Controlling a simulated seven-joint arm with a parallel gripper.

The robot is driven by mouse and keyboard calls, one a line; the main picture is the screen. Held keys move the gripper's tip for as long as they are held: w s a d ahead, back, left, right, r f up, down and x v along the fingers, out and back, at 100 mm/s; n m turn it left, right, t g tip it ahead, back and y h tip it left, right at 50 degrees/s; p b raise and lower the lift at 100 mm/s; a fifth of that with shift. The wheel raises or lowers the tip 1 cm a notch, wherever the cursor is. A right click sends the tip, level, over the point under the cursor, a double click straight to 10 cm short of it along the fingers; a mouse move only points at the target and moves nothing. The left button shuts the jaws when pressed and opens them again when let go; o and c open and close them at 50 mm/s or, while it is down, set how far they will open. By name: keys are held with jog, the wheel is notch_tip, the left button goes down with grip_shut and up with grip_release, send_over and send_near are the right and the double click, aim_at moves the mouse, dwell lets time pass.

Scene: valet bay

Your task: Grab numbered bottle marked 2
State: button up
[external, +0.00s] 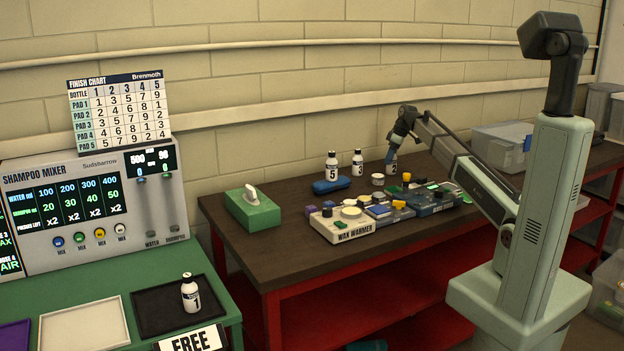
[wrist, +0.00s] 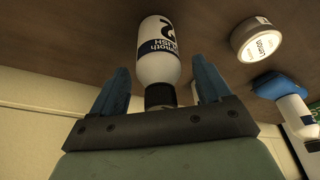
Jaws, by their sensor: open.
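The white bottle marked 2 (external: 393,166) stands at the back of the dark table, partly covered by my gripper (external: 392,150). In the wrist view the bottle (wrist: 158,55) shows its large dark numeral upside down and its black cap (wrist: 160,96) nearest my palm. My gripper (wrist: 163,76) is open, with its blue fingers on either side of the bottle. A gap shows on each side, so neither finger visibly touches it.
A bottle marked 5 (external: 331,167) and another small bottle (external: 357,163) stand to the left, by a blue cloth (external: 331,185). A round tin (external: 378,180) sits close by. A wax warmer (external: 343,225) and other gear fill the front. Bottle 1 (external: 191,296) stands on a black tray (external: 160,318).

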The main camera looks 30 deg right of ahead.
jog(key=c, duration=1.2)
jog(key=shift+r, duration=0.1)
jog(key=shift+c, duration=0.2)
